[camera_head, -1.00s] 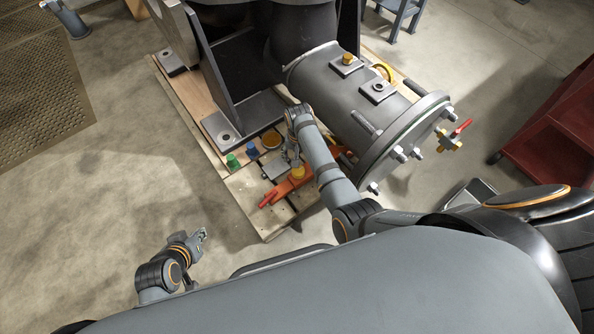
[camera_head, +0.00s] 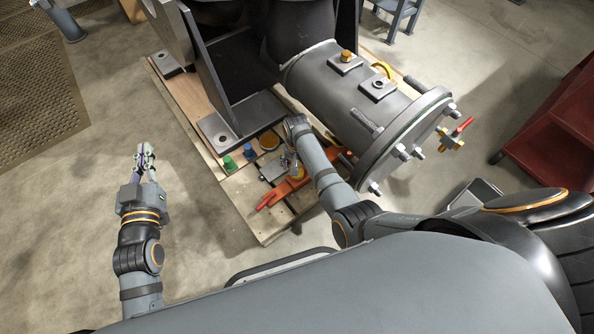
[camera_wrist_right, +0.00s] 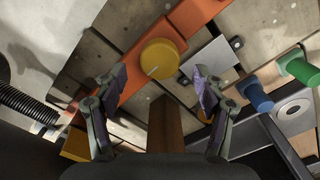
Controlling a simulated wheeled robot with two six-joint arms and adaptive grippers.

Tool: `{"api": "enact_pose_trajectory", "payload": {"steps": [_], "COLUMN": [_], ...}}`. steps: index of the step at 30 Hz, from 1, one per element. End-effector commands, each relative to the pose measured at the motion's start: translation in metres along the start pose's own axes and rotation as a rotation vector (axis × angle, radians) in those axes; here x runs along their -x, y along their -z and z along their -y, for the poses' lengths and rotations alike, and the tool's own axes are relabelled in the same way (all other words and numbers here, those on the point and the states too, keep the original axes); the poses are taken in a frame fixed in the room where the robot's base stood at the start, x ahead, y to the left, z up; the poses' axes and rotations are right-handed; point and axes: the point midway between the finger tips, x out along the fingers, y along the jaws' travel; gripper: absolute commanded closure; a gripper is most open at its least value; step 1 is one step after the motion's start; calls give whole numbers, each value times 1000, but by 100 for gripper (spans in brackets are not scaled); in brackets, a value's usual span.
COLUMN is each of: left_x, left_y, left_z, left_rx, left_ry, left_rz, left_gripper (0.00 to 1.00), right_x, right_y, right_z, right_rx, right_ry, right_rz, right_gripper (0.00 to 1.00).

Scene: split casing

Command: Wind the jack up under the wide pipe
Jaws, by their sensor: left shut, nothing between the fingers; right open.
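The wide grey pipe (camera_head: 335,100), with a bolted end flange, overhangs the pallet. Beneath its near side lies an orange jack bar (camera_head: 282,190) with a red end; it also shows in the right wrist view (camera_wrist_right: 200,14). A round yellow knob (camera_wrist_right: 163,60) with a pale mark sits on the orange bar. My right gripper (camera_wrist_right: 158,82) is open, its fingers on either side of the knob in the picture, with no clear contact. In the head view, my right arm partly hides the knob (camera_head: 297,173). My left gripper (camera_head: 146,149) is shut and empty above the floor, left of the pallet.
A red-handled valve (camera_head: 455,135) projects from the flange. A red cart (camera_head: 560,125) stands right.

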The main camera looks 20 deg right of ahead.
Motion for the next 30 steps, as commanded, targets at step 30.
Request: {"api": "enact_pose_trajectory", "payload": {"steps": [30], "left_x": [39], "left_y": [177], "left_z": [-6], "left_rx": [-59], "left_ry": [-11], "left_rz": [-760], "left_gripper": [100], "right_x": [-34], "right_y": [0], "right_z": [0], "right_rx": [0], "right_ry": [0], "right_rz": [-1], "right_gripper": [29]}}
